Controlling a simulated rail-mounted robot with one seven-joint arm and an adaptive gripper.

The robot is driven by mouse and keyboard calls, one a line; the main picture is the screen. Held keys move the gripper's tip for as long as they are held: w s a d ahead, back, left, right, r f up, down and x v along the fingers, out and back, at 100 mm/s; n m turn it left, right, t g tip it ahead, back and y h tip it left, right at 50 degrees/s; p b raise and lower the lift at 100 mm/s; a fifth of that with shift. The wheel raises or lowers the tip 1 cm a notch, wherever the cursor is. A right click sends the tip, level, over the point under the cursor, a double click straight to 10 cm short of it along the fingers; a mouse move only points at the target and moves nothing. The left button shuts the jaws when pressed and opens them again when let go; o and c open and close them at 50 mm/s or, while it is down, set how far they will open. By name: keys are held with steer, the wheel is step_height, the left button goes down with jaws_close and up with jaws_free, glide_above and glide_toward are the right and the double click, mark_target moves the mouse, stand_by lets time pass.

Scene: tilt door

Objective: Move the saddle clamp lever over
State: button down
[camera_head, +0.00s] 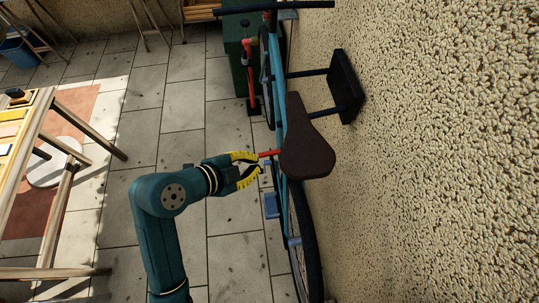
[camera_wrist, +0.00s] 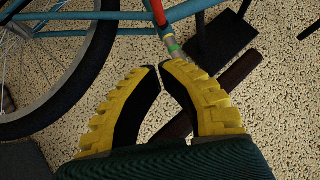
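The red saddle clamp lever (camera_head: 269,153) sticks out to the left from beneath the brown saddle (camera_head: 308,145) of a blue bike. In the wrist view the red lever (camera_wrist: 157,12) is at the top, beyond the fingertips, near a green-and-yellow ring (camera_wrist: 173,45) on a grey part. My gripper (camera_head: 260,163) has yellow fingers and is just left of the saddle, beside the lever's outer end. In the wrist view my gripper (camera_wrist: 160,67) has its tips close together, with nothing visibly held. Whether a finger touches the lever is unclear. The saddle hides the clamp in the head view.
The bike frame (camera_head: 278,75) stands beside a rough stone wall (camera_head: 430,150). A black wall bracket (camera_head: 344,87) juts out by the saddle. A wooden table (camera_head: 38,122) stands at left. Tiled floor (camera_head: 165,105) lies open between table and bike.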

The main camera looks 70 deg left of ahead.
mark_target(271, 153)
steer(key=w+a+f, duration=0.4)
steer(key=w+f, duration=0.1)
steer(key=f, duration=0.2)
steer(key=shift+w+a+f, duration=0.15)
steer(key=shift+a+f, duration=0.05)
steer(key=shift+f, duration=0.2)
